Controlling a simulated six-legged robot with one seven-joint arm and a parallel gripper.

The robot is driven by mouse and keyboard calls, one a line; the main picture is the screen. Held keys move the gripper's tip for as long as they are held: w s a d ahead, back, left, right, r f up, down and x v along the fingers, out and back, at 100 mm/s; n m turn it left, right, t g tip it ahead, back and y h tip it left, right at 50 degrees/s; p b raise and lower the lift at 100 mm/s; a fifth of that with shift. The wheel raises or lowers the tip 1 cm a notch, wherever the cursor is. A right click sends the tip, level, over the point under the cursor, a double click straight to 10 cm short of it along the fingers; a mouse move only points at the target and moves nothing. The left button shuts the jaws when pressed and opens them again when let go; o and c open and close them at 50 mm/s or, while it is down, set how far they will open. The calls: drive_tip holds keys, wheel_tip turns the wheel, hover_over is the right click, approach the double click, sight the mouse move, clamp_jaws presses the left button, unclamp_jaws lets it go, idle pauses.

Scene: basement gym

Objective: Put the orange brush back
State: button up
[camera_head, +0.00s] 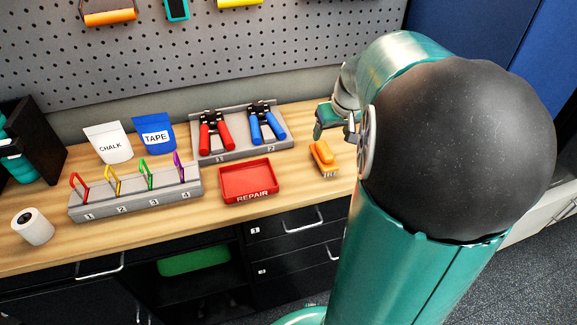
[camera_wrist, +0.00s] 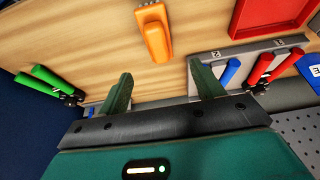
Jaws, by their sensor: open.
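The orange brush (camera_head: 322,155) lies on the wooden workbench, right of the red REPAIR tray, with its bristles partly showing. It also shows in the wrist view (camera_wrist: 154,32), beyond the fingertips and roughly between them. My gripper (camera_head: 334,122) is open and empty, just behind and above the brush in the head view. Its two green fingers (camera_wrist: 162,80) are spread apart in the wrist view and do not touch the brush. My arm hides the right part of the bench in the head view.
The red REPAIR tray (camera_head: 249,180) is left of the brush. A grey rack (camera_head: 238,142) holds red-handled and blue-handled tools. A green-handled tool (camera_wrist: 50,80) shows in the wrist view. A numbered holder (camera_head: 135,198), chalk pouch (camera_head: 108,142), tape pouch (camera_head: 154,134) and white roll (camera_head: 33,226) stand farther left.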

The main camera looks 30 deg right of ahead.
drive_tip(key=s+a+r+n, duration=0.1)
drive_tip(key=s+a+r, duration=0.15)
drive_tip(key=a, duration=0.65)
drive_tip(key=s+a+r+n, duration=0.1)
drive_tip(key=a+r, duration=0.2)
drive_tip(key=a, duration=0.6)
drive_tip(key=s+a+n+t+y, duration=0.1)
drive_tip(key=s+a, duration=0.8)
drive_tip(key=a, duration=0.2)
drive_tip(key=shift+s+a+f, duration=0.25)
drive_tip(key=shift+a, duration=0.15)
